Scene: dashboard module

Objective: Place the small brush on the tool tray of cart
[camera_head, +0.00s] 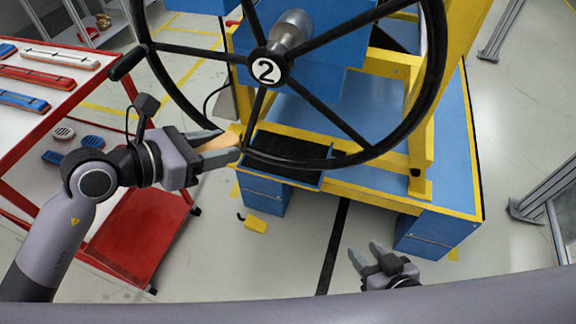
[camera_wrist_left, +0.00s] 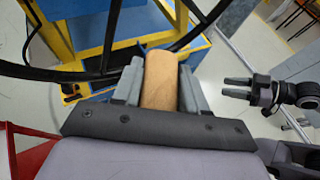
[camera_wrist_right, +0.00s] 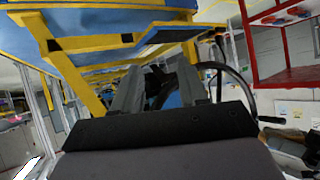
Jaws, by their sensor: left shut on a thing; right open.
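My left gripper (camera_head: 226,142) is shut on a tan wooden-looking piece, likely the small brush's handle (camera_wrist_left: 160,78). It holds the piece in the air by the lower left rim of the black steering wheel; any bristles are hidden. The red cart (camera_head: 72,105) stands at the left, with long red, white and blue tools on its pale top (camera_head: 32,118). Which part of it is the tool tray I cannot tell. My right gripper (camera_head: 366,254) is open and empty low in the head view, in front of the blue and yellow module. It also shows in the left wrist view (camera_wrist_left: 238,88).
The large steering wheel (camera_head: 268,72) with a "2" hub overhangs the blue and yellow module (camera_head: 400,195) and its dark open bin (camera_head: 290,150). Blue and pale oval items (camera_head: 66,132) lie on the cart's lower level. A yellow block (camera_head: 256,224) juts out low.

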